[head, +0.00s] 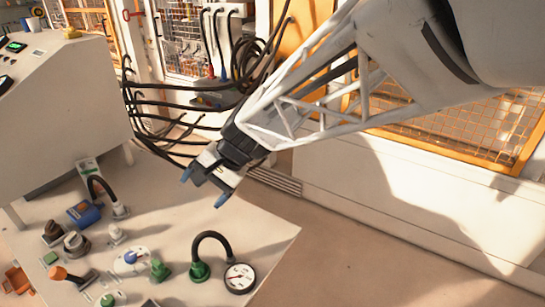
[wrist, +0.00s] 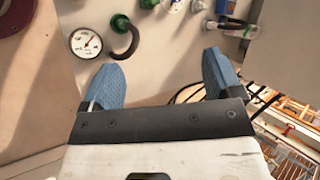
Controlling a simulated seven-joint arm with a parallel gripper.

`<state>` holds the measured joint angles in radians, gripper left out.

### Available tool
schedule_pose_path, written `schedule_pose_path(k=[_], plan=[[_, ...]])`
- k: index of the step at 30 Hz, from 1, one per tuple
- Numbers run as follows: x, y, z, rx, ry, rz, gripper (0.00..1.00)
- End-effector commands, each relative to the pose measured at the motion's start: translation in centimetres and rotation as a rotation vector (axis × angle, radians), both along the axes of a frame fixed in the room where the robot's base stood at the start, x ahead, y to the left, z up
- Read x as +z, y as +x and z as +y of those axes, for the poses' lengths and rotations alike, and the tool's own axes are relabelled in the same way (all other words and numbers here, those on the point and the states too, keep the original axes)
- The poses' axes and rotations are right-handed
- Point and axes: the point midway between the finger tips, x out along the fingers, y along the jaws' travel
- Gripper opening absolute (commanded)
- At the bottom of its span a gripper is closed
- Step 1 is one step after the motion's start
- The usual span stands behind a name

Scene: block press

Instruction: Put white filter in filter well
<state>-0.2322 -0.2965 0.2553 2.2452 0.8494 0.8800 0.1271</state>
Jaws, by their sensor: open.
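My gripper (head: 203,187) is open and empty, held above the far right part of the pale bench top, clear of the fittings. Its two blue fingers are spread apart in the wrist view (wrist: 162,76), with bare bench surface between them. A small white piece (head: 115,232) stands on the bench among the fittings, left of my gripper. A white round piece with a blue middle (head: 130,260) sits nearer the front. I cannot tell which of these is the white filter, and I cannot make out the filter well.
A round gauge (head: 239,278) and a green fitting with a black hose (head: 201,271) stand near the bench's right edge. Dark knobs (head: 76,243), a blue box (head: 84,213) and a green fitting (head: 159,269) crowd the left. A pale console (head: 70,110) rises behind.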

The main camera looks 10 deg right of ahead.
Motion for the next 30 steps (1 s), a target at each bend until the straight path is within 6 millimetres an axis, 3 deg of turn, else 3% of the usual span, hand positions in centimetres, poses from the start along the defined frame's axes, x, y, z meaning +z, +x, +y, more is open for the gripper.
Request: schedule_pose_path(k=[6,18,24,30], plan=[[1.2,-4.8,-6.7,0.100,-0.179,-0.108,0.85],[2.1,-13.5,-17.7,0.259,-0.545,-0.247,0.85],[2.2,-16.4,-21.0,0.306,-0.676,-0.273,0.85],[2.2,-17.3,-22.0,0.323,-0.721,-0.278,0.85]])
